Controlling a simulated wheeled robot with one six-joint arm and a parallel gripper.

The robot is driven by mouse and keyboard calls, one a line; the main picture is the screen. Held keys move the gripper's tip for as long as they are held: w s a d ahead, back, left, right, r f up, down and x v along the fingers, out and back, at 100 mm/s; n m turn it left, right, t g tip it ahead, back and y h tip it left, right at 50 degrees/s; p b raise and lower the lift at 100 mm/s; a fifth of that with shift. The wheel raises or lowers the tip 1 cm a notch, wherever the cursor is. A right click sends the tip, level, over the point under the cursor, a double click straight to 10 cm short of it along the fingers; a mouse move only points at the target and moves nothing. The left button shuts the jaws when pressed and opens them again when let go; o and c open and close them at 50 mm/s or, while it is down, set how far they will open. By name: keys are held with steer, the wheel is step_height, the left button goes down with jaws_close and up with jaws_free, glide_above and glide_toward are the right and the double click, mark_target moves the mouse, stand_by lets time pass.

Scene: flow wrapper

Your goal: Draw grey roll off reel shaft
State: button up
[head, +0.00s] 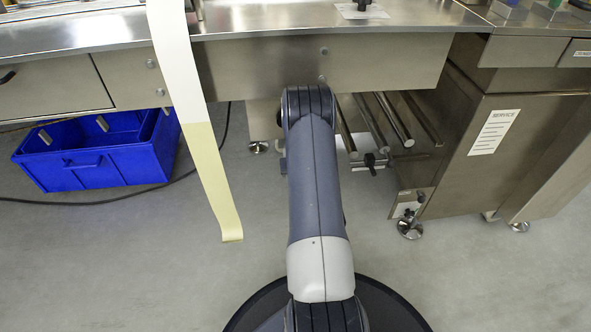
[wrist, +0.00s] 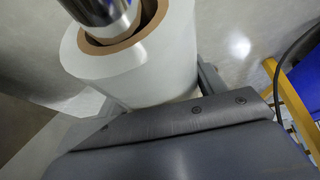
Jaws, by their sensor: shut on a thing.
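The grey roll (wrist: 150,60) looks pale, almost white, in the wrist view, with a brown cardboard core (wrist: 151,20). The shiny metal reel shaft (wrist: 98,10) shows inside the core opening, with a dark gap between them; how far the roll sits along the shaft cannot be told. My gripper (wrist: 160,98) is shut on the roll's outside, with one dark finger at its right side; the other finger is mostly hidden. In the head view my arm covers the gripper, the roll and the shaft.
A blue crate (head: 95,160) stands on the floor at left, under the steel bench (head: 300,65). A pale film strip (head: 210,165) hangs over the bench front. Metal bars (head: 392,120) lie right of my arm, beside a steel cabinet (head: 510,160). A yellow frame (wrist: 290,105) shows in the wrist view.

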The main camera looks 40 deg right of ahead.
steer(key=shift+c, duration=1.4)
steer(key=shift+r, duration=0.35)
